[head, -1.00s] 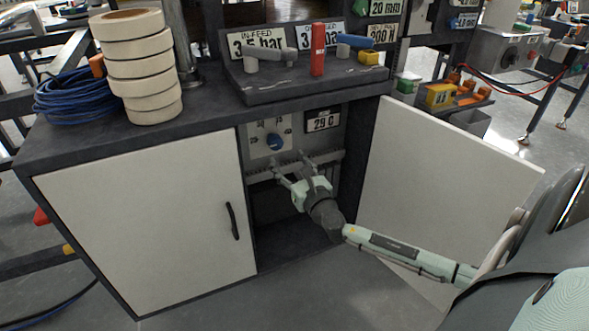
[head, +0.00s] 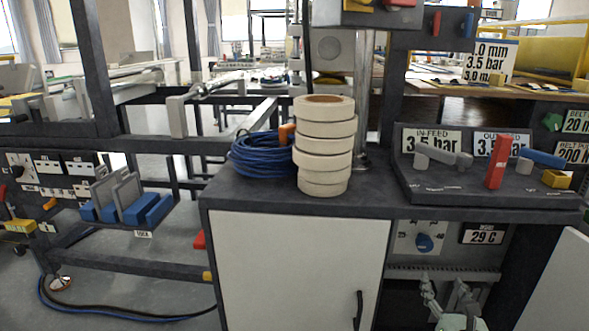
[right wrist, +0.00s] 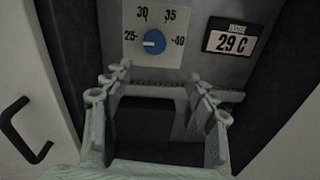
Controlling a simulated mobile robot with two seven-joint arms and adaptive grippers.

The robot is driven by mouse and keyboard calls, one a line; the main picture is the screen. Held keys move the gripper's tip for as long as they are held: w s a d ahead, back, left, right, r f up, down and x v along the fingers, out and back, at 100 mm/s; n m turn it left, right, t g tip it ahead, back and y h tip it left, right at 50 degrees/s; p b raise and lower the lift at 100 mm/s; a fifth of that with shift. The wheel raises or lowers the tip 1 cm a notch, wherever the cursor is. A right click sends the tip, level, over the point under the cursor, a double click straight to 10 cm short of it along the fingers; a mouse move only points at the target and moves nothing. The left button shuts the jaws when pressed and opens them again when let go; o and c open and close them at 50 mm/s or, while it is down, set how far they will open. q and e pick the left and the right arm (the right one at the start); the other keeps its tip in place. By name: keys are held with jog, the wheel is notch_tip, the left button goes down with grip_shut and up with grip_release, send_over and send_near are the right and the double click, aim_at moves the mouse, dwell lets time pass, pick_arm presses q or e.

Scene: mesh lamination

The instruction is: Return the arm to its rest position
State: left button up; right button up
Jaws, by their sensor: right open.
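My right gripper (head: 452,297) shows at the bottom of the head view, in front of the open cabinet bay below the dial panel. In the right wrist view its two fingers (right wrist: 160,95) are spread apart with nothing between them. The blue dial knob (right wrist: 154,42) sits on its white scale plate beyond the fingertips, apart from them. The knob also shows in the head view (head: 424,243). A display reading 29 C (right wrist: 233,40) is to the knob's right. My left gripper is not in view.
The closed white cabinet door (head: 290,270) stands left of the bay. The open right door (head: 556,285) is at the right edge. On the countertop are a stack of tape rolls (head: 324,150), a blue cable coil (head: 262,155) and a console with a red lever (head: 498,162).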

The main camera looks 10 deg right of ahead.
jog(key=s+f+m+g+h, duration=0.2)
jog(key=s+f+m+g, duration=0.5)
jog(key=s+f+m, duration=0.7)
jog(key=s+a+f+m+g+y, duration=0.2)
jog(key=s+a+m, duration=0.3)
jog(key=m, duration=0.3)
jog(key=s+a+f+m+g+y, duration=0.3)
jog(key=s+a+f+m+g, duration=0.2)
jog(key=a+m, duration=0.3)
jog(key=shift+a+f+y, duration=0.25)
jog(key=shift+f+y, duration=0.05)
